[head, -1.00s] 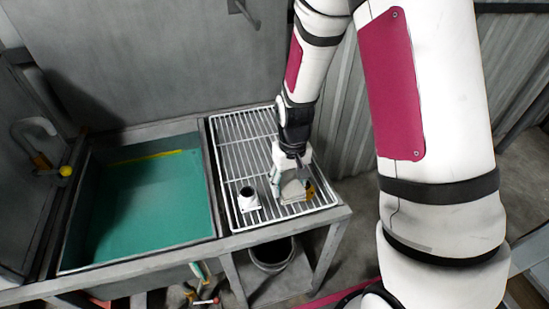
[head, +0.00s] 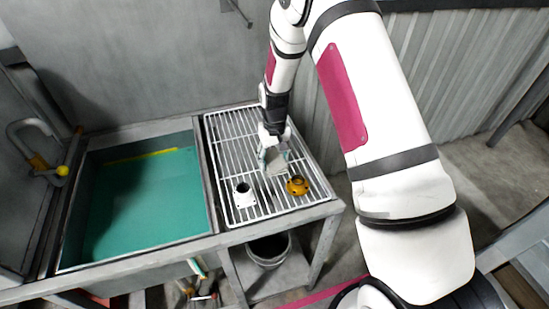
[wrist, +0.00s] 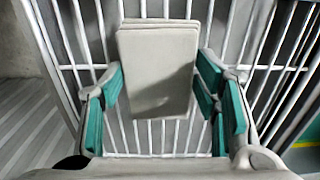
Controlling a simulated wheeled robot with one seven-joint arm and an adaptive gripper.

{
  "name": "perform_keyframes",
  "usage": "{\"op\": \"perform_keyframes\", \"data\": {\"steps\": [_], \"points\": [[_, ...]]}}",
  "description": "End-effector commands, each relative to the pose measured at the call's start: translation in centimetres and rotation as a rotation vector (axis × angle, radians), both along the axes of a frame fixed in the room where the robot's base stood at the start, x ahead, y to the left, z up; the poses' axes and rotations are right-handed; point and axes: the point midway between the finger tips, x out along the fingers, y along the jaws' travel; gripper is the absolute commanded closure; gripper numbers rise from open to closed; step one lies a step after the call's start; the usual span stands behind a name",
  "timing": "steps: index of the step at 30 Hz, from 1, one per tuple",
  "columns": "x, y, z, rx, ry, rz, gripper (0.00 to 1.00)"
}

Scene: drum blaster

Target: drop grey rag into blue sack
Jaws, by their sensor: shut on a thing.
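The grey rag (head: 277,164) is a folded, flat light-grey block. My gripper (head: 272,156) is shut on it above the white wire rack (head: 232,135) beside the sink. In the wrist view the rag (wrist: 158,75) sits between the teal-padded fingers of my gripper (wrist: 162,92), with rack bars beneath it. The height of the rag above the rack is hard to judge. I cannot make out a blue sack in either view.
A white fitting (head: 244,195) and a brass flange (head: 297,185) stand on the rack's front part. A sink with a teal basin (head: 145,200) lies to the left. A dark bucket (head: 268,251) stands below the rack.

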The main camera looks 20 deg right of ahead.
Motion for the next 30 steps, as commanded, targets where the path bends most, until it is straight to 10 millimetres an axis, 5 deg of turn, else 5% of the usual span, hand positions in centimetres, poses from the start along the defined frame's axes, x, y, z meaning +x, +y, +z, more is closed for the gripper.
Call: {"op": "perform_keyframes", "data": {"steps": [11,12,15,30], "points": [[0.0,0.0,-0.4,0.0,0.0,0.0,0.66],[0.0,0.0,-0.5,0.0,0.0,0.0,0.42],[0.0,0.0,-0.4,0.0,0.0,0.0,0.24],[0.1,0.0,1.3,0.0,-0.003,0.0,0.24]]}}
